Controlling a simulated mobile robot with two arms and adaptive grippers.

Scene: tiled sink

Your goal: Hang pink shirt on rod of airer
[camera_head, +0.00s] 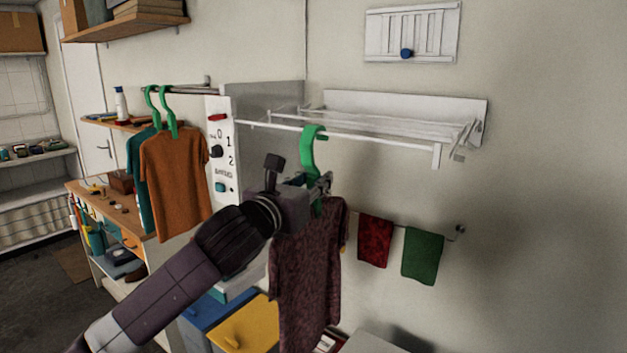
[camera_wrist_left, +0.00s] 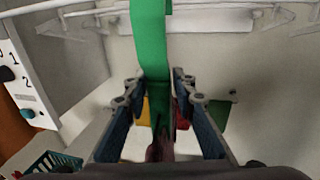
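The dark pink, mottled shirt (camera_head: 308,270) hangs from a green hanger (camera_head: 309,152) in the head view. My left gripper (camera_head: 322,186) is shut on the hanger's neck, just above the shirt. In the left wrist view the green hanger (camera_wrist_left: 151,50) stands between the two fingers (camera_wrist_left: 160,88). The white airer (camera_head: 400,135) is fixed to the wall. The hook's top overlaps its front rod (camera_head: 370,139) in the head view; I cannot tell whether it rests on the rod. My right gripper is not in view.
An orange shirt (camera_head: 176,185) and a teal shirt (camera_head: 139,170) hang on a rail at left. A white control panel (camera_head: 222,150) stands left of the airer. Red (camera_head: 375,241) and green (camera_head: 422,255) cloths hang on a lower rail. The airer's right part is clear.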

